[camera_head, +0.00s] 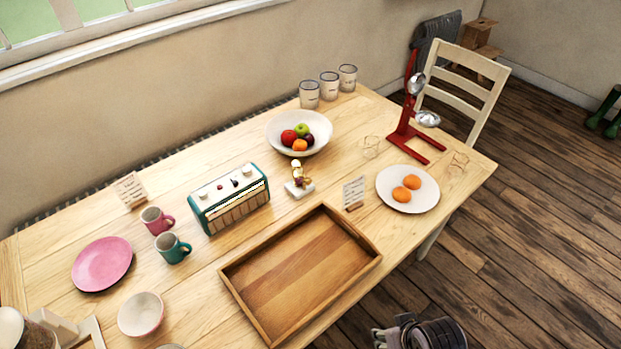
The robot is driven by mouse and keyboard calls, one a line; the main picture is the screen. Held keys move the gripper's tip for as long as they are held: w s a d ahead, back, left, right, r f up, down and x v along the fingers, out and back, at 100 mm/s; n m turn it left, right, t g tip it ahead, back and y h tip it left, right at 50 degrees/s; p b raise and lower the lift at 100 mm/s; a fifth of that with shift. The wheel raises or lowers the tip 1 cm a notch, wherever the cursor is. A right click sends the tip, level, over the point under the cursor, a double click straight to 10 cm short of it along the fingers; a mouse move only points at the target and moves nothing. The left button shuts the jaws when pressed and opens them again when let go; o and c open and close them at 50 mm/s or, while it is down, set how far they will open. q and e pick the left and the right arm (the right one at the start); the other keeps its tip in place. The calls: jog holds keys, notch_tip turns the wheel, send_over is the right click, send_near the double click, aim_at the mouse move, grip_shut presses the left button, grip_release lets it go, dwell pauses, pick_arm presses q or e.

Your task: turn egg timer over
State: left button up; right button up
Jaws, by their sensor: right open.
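A small upright piece with a white base and gold and purple parts (298,181) stands near the middle of the table, between the radio and the card stand. It may be the egg timer, but it is too small to tell for sure. My right gripper (393,330) is at the bottom edge of the view, beyond the table's front edge and well away from that piece. It is open, with nothing seen in it. My left gripper is out of view.
A wooden tray (232,283) lies in front of the small piece. Around it stand a teal radio (232,202), a fruit bowl (277,142), a card stand (354,192), and a plate (420,205) with two orange items. A red stand (403,137) is at the right.

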notch_tip(320, 180, up, 4)
jog(key=w+a+r+m+p, duration=0.1)
jog(key=w, duration=0.1)
jog(key=m+t+y, duration=0.5)
jog(key=m+t, duration=0.5)
jog(key=m, duration=1.4)
send_near(309, 183)
jog(key=b, duration=0.2)
jog(key=w+b, duration=0.1)
jog(key=shift+a+f+b, duration=0.3)
jog(key=shift+a+b, duration=0.1)
jog(key=b+x, duration=0.5)
jog(key=x, duration=0.2)
jog(key=shift+d, duration=0.15)
jog(key=shift+w+a+b, duration=0.2)
jog(key=shift+w+b, duration=0.25)
jog(key=shift+w, duration=0.05)
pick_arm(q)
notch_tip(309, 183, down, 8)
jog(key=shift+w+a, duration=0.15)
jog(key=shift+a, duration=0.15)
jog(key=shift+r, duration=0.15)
pick_arm(e)
jog(key=shift+c, duration=0.5)
